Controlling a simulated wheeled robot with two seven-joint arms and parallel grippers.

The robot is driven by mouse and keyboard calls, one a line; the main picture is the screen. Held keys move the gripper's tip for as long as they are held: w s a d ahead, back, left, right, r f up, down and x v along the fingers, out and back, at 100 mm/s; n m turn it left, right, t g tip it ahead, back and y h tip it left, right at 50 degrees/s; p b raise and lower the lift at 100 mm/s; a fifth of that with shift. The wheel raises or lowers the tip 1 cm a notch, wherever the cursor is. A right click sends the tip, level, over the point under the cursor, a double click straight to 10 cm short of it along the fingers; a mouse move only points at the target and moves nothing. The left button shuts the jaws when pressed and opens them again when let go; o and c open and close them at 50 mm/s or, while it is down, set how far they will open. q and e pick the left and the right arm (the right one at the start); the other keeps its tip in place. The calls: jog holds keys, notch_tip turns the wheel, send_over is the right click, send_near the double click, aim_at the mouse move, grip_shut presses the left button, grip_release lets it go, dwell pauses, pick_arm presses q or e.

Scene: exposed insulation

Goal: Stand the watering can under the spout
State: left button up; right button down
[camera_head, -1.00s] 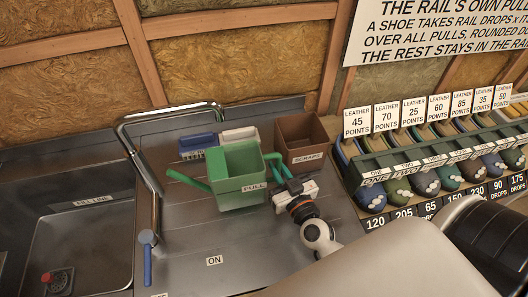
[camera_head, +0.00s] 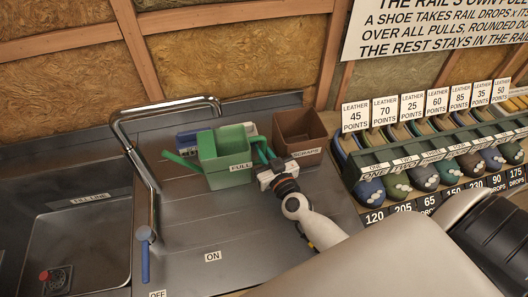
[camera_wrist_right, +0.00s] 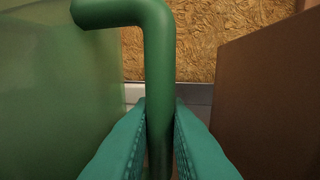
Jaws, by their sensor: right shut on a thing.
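The green watering can (camera_head: 228,172), marked FULL, is upright on or just above the grey counter (camera_head: 190,225); I cannot tell which. Its thin spout points left and its handle is on the right. My right gripper (camera_wrist_right: 160,135) is shut on the handle (camera_wrist_right: 157,75), with its teal fingers on both sides of the bar. In the head view the right gripper (camera_head: 270,163) reaches in from the lower right. The silver tap spout (camera_head: 165,106) arches up to the left of the can, and the can is not beneath it. My left gripper is not in view.
A brown SCRAPS box (camera_head: 300,132) stands close right of the can. A blue brush (camera_head: 190,139) is partly hidden behind the can. A sink (camera_head: 80,235) lies left, a blue tap lever (camera_head: 145,255) in front. The front counter is clear.

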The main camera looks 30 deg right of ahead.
jog(key=c, duration=1.4)
grip_release()
jog(key=shift+f, duration=0.15)
jog(key=shift+s, duration=0.2)
jog(key=s, duration=0.3)
jog(key=s+b, duration=0.1)
jog(key=s, duration=0.6)
jog(key=shift+s+a+b, duration=0.35)
jog(key=shift+s+b, duration=0.05)
jog(key=shift+s+r, duration=0.2)
jog(key=shift+s, duration=0.25)
